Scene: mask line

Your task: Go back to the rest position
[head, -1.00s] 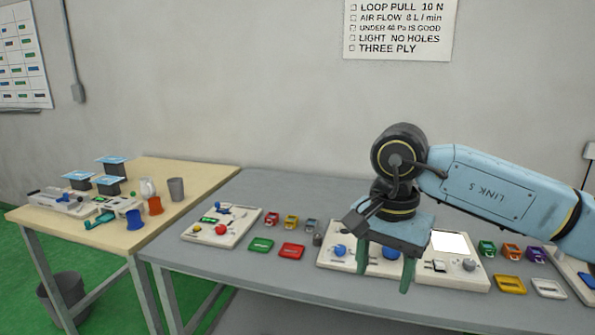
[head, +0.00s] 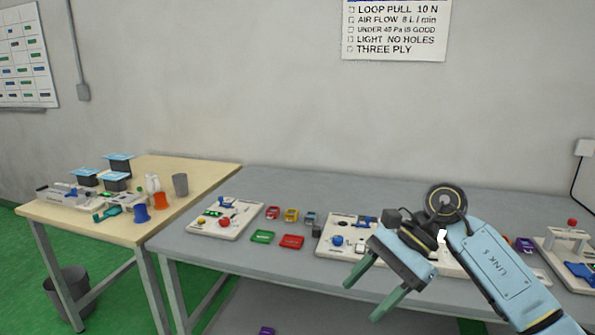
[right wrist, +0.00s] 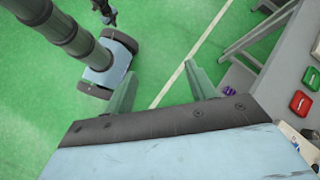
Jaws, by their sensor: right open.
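My right gripper (head: 366,290) is open and empty in the head view. Its two green fingers point down and to the left, in front of the grey table (head: 215,260) near its front edge. My left gripper is not in view.
A white board (head: 240,222) and green (head: 263,237) and red (head: 291,242) trays lie on the grey table. A wooden table (head: 115,228) with cups stands at the left. A purple item (head: 267,331) lies low below the grey table. Green floor is clear in front.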

